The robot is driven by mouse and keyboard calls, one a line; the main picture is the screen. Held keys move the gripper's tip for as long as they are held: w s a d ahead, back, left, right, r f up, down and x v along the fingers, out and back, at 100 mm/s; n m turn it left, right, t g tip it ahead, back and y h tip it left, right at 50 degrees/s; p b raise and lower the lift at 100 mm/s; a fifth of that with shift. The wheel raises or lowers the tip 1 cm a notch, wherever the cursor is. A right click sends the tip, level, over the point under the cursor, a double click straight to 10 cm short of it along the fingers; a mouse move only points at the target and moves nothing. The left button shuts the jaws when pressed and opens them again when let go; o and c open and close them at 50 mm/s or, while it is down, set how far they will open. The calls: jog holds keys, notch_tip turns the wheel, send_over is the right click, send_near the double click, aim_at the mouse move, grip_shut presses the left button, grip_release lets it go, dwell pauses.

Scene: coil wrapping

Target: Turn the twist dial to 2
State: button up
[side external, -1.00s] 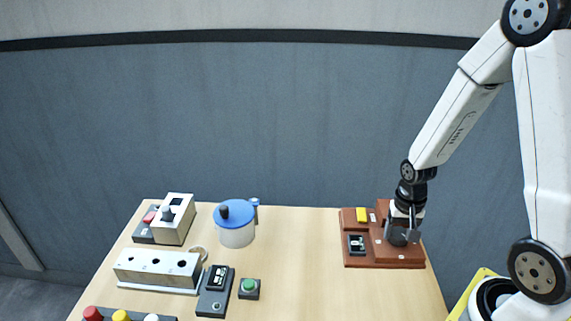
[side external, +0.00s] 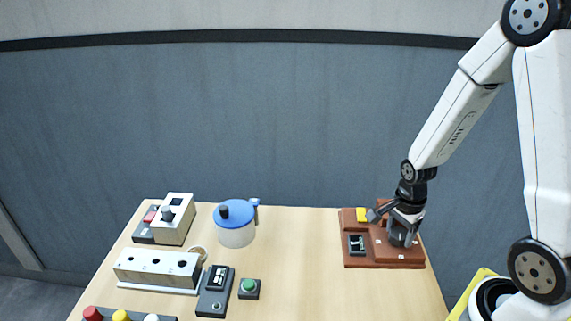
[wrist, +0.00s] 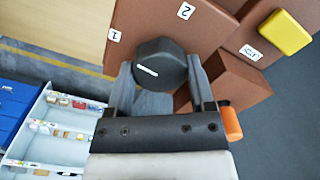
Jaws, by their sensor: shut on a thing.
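The twist dial (wrist: 160,50) is a black faceted knob on a brown panel (side external: 375,259) at the right of the table. My gripper (wrist: 159,70) is shut on the dial, with one grey finger on each side of it in the wrist view. A short white mark on the dial's top lies left of its middle. The label 1 (wrist: 114,34) is to the dial's upper left and the label 2 (wrist: 186,11) is above it to the right. I cannot tell exactly which label the mark lines up with. In the side view my gripper (side external: 403,230) largely hides the dial.
A yellow button (side external: 361,214) and a black switch (side external: 356,244) sit on the panel's left part. An orange piece (wrist: 231,123) is near my right finger. A blue-lidded pot (side external: 236,237) and several control boxes stand far left. The table's middle is clear.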

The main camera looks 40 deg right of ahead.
aim_at(399, 233)
jog(key=m, duration=0.4)
jog(key=shift+m, duration=0.3)
jog(key=m, duration=0.3)
jog(key=shift+m, duration=0.4)
jog(key=m, duration=0.3)
jog(key=shift+m, duration=2.1)
jog(key=o, duration=1.2)
jog(key=shift+r, duration=0.2)
jog(key=shift+r, duration=3.7)
